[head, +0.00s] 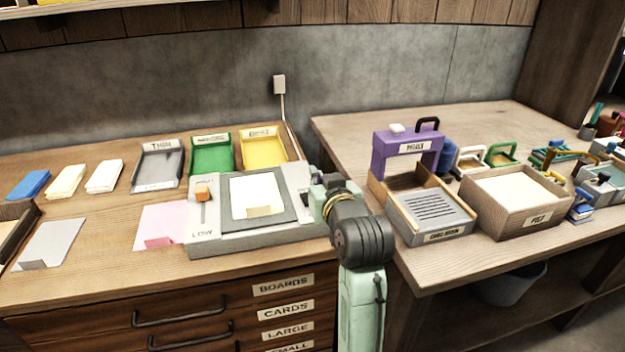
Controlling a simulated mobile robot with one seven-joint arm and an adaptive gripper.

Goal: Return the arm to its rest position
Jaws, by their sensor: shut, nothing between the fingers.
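My arm (362,290) rises from the bottom of the head view, right of centre, and bends at a dark ribbed joint. My gripper (318,192) is at its upper end, beside the right side of a grey machine (205,248). The gripper is small here and partly hidden by my own wrist. It is shut and I see nothing held in it. A white sheet (258,190) with a tan tab lies on the machine's framed plate. An orange-topped slider (203,192) stands at the machine's left, above the word LOW. I cannot tell whether the gripper touches the machine.
Grey, green and yellow trays (211,150) stand behind the machine. A pink card (160,226) lies to its left. On the right table are a purple press (394,157), a wooden box (484,218) and several small tools. Drawers (150,335) are below the left bench.

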